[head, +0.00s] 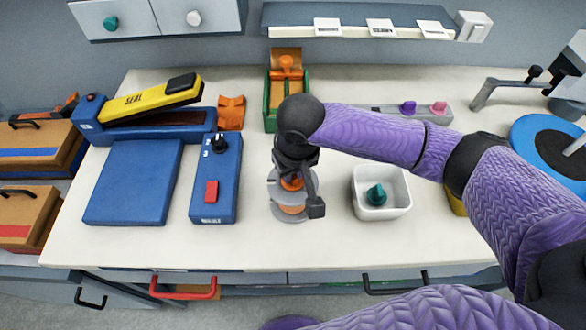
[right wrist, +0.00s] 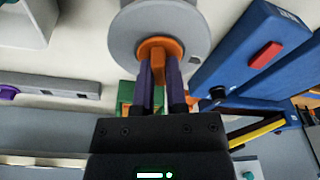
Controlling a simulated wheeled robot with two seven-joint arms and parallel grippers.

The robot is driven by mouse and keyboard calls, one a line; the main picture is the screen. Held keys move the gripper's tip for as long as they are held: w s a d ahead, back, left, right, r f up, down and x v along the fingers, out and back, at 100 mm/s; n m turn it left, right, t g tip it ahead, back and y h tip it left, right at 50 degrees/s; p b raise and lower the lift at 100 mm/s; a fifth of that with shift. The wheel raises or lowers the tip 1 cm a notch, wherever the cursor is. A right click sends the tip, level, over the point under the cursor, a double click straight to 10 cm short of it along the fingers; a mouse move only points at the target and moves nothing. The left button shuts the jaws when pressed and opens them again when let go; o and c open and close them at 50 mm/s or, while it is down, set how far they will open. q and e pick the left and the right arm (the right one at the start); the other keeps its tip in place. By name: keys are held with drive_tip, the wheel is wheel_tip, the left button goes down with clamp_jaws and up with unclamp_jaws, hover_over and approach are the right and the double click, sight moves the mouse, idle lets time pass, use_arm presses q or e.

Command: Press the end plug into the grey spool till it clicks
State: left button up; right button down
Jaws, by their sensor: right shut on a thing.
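The grey spool (head: 281,214) stands on the table in front of my right arm, with orange showing around its middle. In the right wrist view its round grey face (right wrist: 136,27) fills the top centre. My right gripper (head: 300,187) is over the spool, pointing down. Its two purple fingers are shut on the orange end plug (right wrist: 159,50), which lies at the centre of the grey face. The plug also shows as orange between the fingers in the head view (head: 291,183). How deep the plug sits is hidden. My left gripper is not in view.
A white bin (head: 362,205) with a teal knob (head: 377,194) stands right of the spool. A blue box (head: 226,170) with a red button stands left, beside a blue mat (head: 134,182) and a yellow sealer (head: 150,100). A green tray (head: 272,115) is behind. The table front is clear.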

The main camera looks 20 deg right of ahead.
drive_tip(key=c, duration=0.6)
unclamp_jaws()
drive_tip(key=r+p, duration=0.1)
drive_tip(key=r, duration=0.2)
drive_tip(key=s+r+p, duration=0.1)
drive_tip(key=r, duration=0.2)
drive_tip(key=r+p, duration=0.1)
drive_tip(key=r, duration=0.2)
drive_tip(key=shift+s+r+p, duration=0.25)
drive_tip(key=shift+r+p, duration=0.05)
drive_tip(key=shift+r, duration=0.05)
